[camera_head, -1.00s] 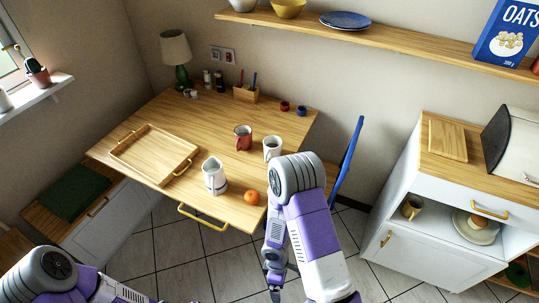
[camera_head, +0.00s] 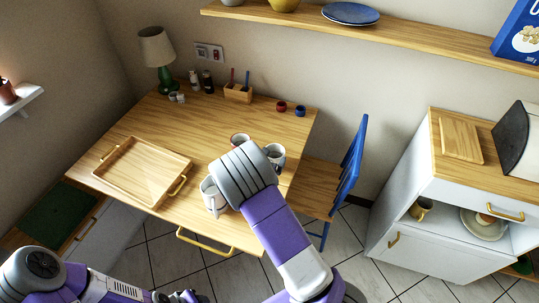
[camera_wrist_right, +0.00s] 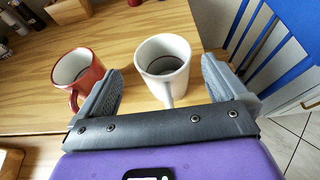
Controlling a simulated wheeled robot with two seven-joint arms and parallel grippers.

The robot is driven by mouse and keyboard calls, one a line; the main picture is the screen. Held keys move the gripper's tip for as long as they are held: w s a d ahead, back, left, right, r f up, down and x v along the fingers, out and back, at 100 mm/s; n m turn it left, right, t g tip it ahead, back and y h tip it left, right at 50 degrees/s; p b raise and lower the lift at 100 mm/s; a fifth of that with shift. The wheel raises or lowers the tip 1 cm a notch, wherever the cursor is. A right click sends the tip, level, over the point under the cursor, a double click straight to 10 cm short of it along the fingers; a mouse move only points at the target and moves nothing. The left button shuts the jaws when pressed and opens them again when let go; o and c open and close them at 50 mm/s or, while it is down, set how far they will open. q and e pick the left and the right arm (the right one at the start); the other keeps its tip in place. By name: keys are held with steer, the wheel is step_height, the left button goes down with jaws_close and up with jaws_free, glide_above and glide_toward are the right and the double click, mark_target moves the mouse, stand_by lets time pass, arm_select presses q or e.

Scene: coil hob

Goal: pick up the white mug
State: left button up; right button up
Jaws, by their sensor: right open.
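The white mug (camera_head: 274,157) stands upright on the wooden table (camera_head: 205,130), near its right side, partly hidden by my right arm in the head view. In the right wrist view the white mug (camera_wrist_right: 162,62) stands between and just ahead of my right gripper's (camera_wrist_right: 161,78) fingers, its handle toward the palm. That gripper is open and empty; in the head view my arm hides its fingers. A red mug (camera_wrist_right: 78,70) stands just left of the left finger. Dark parts of my left gripper (camera_head: 178,297) show at the bottom edge, too cut off to read.
A blue chair (camera_head: 350,165) stands at the table's right side.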

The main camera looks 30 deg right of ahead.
mark_target(277, 148)
steer(key=b+x, duration=0.1)
steer(key=x, duration=0.5)
steer(key=shift+s+d, duration=0.1)
steer(key=shift+s, duration=0.05)
steer(key=c, duration=1.4)
